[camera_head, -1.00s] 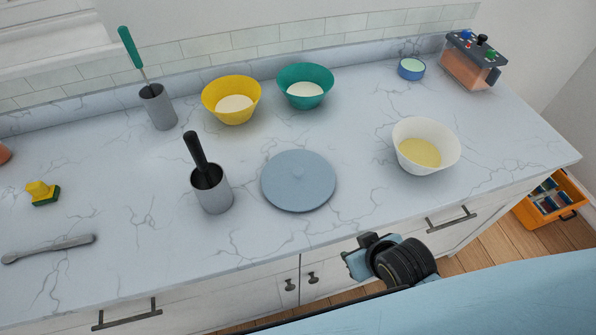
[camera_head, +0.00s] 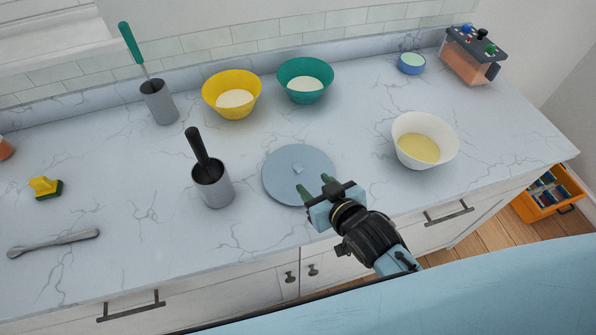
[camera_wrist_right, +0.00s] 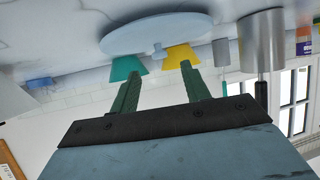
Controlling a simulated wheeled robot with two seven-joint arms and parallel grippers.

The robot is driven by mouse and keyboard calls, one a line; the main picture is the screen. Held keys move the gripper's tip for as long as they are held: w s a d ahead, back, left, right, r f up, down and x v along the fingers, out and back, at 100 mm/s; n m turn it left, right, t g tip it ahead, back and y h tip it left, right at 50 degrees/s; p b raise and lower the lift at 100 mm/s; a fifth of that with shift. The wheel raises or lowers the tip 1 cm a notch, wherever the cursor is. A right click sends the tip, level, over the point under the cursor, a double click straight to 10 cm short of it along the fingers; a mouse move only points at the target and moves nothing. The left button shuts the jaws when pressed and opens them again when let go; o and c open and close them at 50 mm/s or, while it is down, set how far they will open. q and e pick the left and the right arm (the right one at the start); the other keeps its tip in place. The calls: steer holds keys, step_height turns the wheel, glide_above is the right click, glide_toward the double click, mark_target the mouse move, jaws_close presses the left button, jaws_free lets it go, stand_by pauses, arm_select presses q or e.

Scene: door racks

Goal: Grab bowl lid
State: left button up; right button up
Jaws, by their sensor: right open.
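The bowl lid (camera_head: 292,170) is a round, flat blue-grey disc with a small knob, lying on the counter near its front edge. It also shows in the right wrist view (camera_wrist_right: 190,28), near the top, with its knob standing out from it. My right gripper (camera_head: 314,188) is open and empty at the lid's front right side, with its green fingers pointing towards the knob. In the right wrist view my right gripper (camera_wrist_right: 160,75) has its two green fingers apart with nothing between them. My left gripper is not in view.
A grey cup (camera_head: 214,186) with a black-handled tool stands left of the lid. A white bowl (camera_head: 440,155) stands to the right. Yellow (camera_head: 232,104) and teal (camera_head: 306,92) bowls stand behind.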

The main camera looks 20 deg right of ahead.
mark_target(300, 170)
steer(key=shift+x, duration=3.75)
steer(key=shift+d+r, duration=0.1)
steer(key=shift+r, duration=0.05)
jaws_close()
